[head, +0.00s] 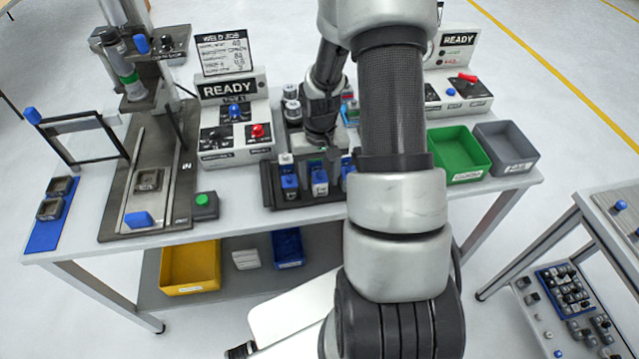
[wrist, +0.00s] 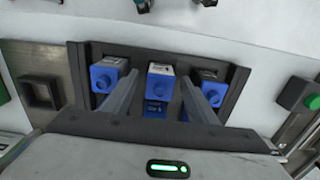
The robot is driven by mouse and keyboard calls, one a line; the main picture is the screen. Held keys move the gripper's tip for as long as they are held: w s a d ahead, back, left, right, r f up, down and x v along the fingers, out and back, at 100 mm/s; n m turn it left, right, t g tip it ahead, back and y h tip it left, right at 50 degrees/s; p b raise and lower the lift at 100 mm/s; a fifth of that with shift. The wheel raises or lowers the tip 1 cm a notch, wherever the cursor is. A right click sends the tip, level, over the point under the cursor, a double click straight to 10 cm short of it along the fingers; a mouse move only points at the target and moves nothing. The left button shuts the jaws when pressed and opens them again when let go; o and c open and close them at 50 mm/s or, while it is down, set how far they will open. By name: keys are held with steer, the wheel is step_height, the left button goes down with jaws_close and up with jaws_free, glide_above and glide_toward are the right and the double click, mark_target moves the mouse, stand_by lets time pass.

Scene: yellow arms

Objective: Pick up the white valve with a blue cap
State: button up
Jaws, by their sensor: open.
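Several white-and-blue valves stand in a dark rack (head: 309,201) on the table, below my gripper in the head view. The left valve (head: 289,184) and the middle valve (head: 320,182) show there; another at the right is partly hidden by my arm. In the wrist view the middle valve (wrist: 159,85) has a white top and a blue part, and lies between the two fingers of my gripper (wrist: 160,80). The fingers are open, with visible gaps on both sides. The left valve (wrist: 106,74) and right valve (wrist: 210,92) sit outside the fingers. More blue shows below the middle one.
A READY control box (head: 233,130) stands left of the rack. A press station (head: 150,180) and a green button box (head: 205,206) are further left. Green (head: 457,152) and grey (head: 507,148) bins stand at the right. The rack walls are close around the fingers.

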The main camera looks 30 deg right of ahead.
steer(key=c, duration=1.2)
